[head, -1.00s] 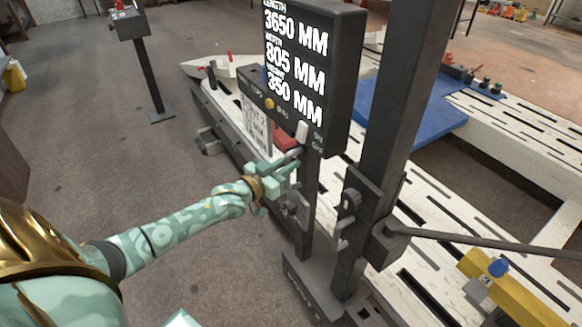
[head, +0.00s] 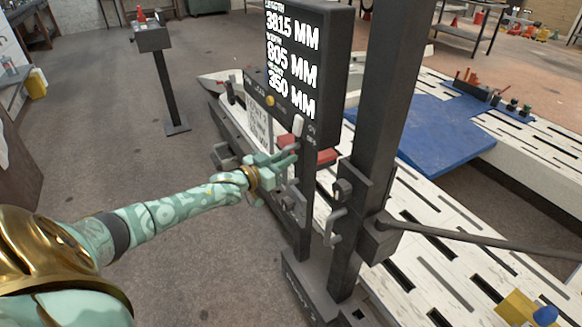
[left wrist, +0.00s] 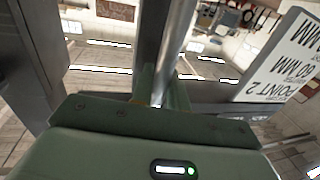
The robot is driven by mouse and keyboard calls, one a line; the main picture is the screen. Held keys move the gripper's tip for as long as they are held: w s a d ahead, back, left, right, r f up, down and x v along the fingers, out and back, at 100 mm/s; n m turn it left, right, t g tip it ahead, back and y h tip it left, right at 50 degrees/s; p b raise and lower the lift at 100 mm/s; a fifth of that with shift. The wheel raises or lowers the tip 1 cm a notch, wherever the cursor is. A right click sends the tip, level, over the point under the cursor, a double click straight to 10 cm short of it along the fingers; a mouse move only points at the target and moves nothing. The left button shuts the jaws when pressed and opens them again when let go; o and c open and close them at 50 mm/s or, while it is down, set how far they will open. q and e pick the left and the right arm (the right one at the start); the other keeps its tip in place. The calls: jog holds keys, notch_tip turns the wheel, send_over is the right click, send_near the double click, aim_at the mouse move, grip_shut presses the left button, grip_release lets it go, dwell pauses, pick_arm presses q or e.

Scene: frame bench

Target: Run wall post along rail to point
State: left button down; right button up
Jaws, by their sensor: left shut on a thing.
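The dark wall post (head: 375,140) stands upright on its foot beside the white slotted bench. Its display (head: 295,60) reads length 3815 MM, width 805 MM and a third line of 350 MM. My left gripper (head: 284,161) is at the near side of the post, below the display, shut on a grip bar. The left wrist view shows the silver bar (left wrist: 177,45) between its fingers (left wrist: 160,88). A white card (left wrist: 285,60), upside down there, reads POINT 2 and a figure ending in MM, partly cut off. The rail is mostly hidden. My right gripper is out of view.
A blue sheet (head: 425,130) lies on the bench beyond the post. A yellow block with a blue knob (head: 545,315) is at the lower right. A pedestal box (head: 152,38) stands at the back left. The floor (head: 90,130) to the left is clear.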

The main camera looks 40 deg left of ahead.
pick_arm(q)
jog(key=shift+w+a+f, duration=0.1)
jog(key=shift+w+a, duration=0.2)
jog(key=shift+a, duration=0.4)
jog(key=c, duration=1.4)
grip_release()
jog(key=s+a+p, duration=0.3)
jog(key=s+p, duration=0.2)
jog(key=s, duration=1.1)
